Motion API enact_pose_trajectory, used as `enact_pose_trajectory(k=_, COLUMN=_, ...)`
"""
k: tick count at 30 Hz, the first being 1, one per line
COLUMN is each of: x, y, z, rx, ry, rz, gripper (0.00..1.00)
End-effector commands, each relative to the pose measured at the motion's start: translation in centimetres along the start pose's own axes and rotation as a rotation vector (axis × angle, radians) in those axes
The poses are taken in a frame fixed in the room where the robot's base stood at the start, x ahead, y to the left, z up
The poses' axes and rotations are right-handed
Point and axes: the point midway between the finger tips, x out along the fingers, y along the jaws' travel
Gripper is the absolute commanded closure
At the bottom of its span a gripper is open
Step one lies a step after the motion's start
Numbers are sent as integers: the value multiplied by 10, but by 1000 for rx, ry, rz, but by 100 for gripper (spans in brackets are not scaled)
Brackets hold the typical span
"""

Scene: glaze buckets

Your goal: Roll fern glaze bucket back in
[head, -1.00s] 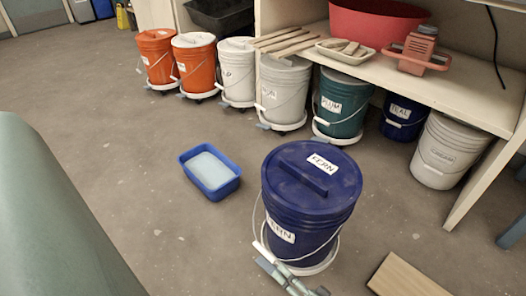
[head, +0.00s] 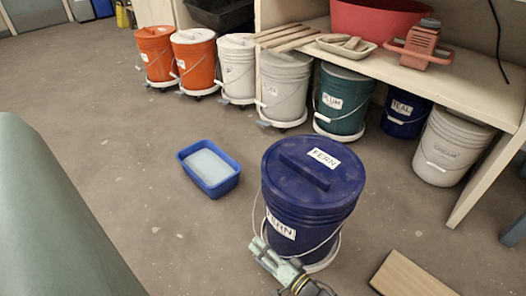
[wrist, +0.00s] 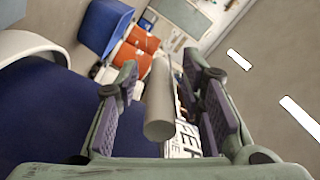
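The fern bucket (head: 310,195) is dark blue with a lid labelled FERN. It stands upright on a white dolly (head: 325,262) on the open floor, in front of the shelf. Its wire handle hangs down on the near side. In the wrist view the bucket's blue wall (wrist: 40,120) fills the left, and part of its label (wrist: 185,142) shows behind the fingers. My gripper (head: 264,250) is at the handle, low on the bucket's near side. In the wrist view my gripper (wrist: 165,100) is open, with the grey handle grip (wrist: 159,105) between its fingers and gaps showing beside it.
A blue tub (head: 209,168) lies on the floor left of the bucket. A wooden board (head: 410,275) lies at the right. Orange buckets (head: 196,62) stand farther left.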

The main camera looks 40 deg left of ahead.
Motion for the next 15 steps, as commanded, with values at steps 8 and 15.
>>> enact_pose_trajectory(k=8, x=0, y=0, z=0, rx=0, ry=0, rz=0, gripper=68)
enact_pose_trajectory(k=15, x=0, y=0, z=0, rx=0, ry=0, rz=0, gripper=84)
